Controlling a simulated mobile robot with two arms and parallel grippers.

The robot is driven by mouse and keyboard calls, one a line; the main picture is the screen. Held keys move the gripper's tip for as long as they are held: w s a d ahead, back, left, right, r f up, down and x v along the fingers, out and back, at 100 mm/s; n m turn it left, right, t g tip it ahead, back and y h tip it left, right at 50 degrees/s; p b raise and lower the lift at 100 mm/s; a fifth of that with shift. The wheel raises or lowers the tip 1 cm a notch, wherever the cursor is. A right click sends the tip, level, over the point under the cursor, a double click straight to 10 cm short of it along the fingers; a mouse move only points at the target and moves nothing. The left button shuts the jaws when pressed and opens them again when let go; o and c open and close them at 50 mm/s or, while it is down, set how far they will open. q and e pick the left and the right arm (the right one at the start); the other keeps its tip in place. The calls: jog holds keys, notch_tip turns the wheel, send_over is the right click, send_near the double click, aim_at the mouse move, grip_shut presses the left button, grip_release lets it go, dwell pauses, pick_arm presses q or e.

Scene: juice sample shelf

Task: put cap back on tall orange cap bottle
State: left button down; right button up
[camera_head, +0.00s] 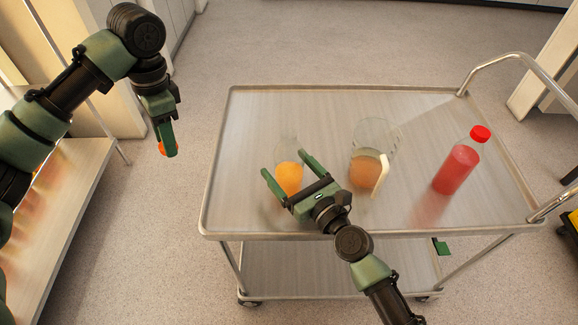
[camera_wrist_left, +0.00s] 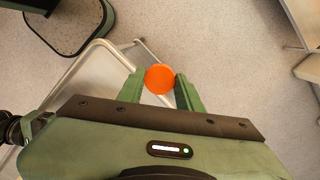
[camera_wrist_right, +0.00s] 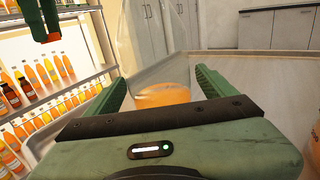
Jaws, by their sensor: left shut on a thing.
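The tall clear bottle (camera_head: 289,177) with orange juice in its lower part stands upright on the metal cart, with no cap on its top. The orange cap (camera_head: 161,149) is held in my left gripper (camera_head: 168,150), beyond the cart's left edge. The left wrist view shows the round cap (camera_wrist_left: 159,79) between the two green fingertips. My right gripper (camera_head: 287,164) is low over the cart with its fingers apart, one on each side of the bottle. In the right wrist view the bottle (camera_wrist_right: 163,96) is between the fingers, with gaps beside it.
A glass beaker (camera_head: 371,138) with orange-brown contents and a white handle-like piece stands right of the bottle. A red-capped bottle (camera_head: 457,168) of red juice stands farther right. The cart top (camera_head: 260,110) is clear behind them. Shelves of juice bottles (camera_wrist_right: 45,72) are at the left.

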jog(key=c, duration=1.6)
pick_arm(q)
jog(key=shift+r, duration=0.1)
pick_arm(e)
jog(key=shift+o, duration=0.2)
jog(key=shift+r, duration=0.15)
